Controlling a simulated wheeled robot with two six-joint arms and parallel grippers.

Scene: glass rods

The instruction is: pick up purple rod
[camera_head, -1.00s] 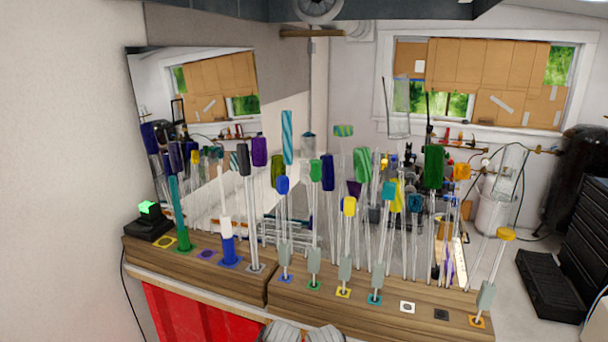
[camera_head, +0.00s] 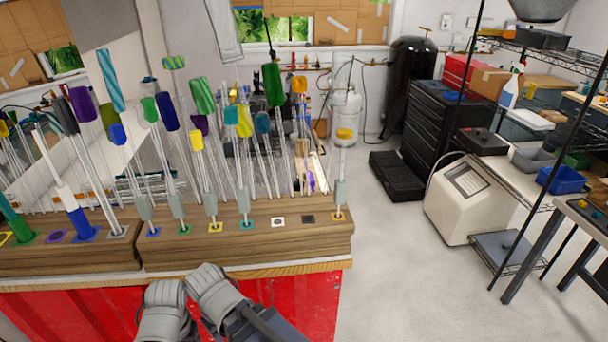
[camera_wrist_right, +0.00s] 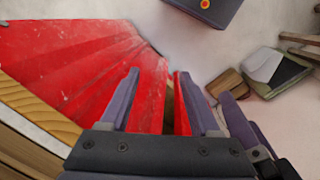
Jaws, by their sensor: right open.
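A rod with a purple top (camera_head: 83,104) stands in the left part of the head view, leaning in the picture, among many other rods. A dark blue-violet top (camera_head: 167,112) and a smaller dark purple top (camera_head: 199,125) show farther right, the smaller one partly behind others. A slot with a purple marker (camera_head: 56,237) lies in the wooden rack and looks empty. My right gripper (camera_wrist_right: 158,76) is open and empty in the right wrist view, with red panel beyond its fingers and no rod in sight there. My left gripper is not in view.
The wooden rack (camera_head: 250,250) stands on a bench with a red front (camera_head: 80,320). Tall clear rods crowd it, and a mirror behind repeats some. To the right are free floor, a white machine (camera_head: 470,203), a dark drawer cabinet (camera_head: 428,115) and wire shelving.

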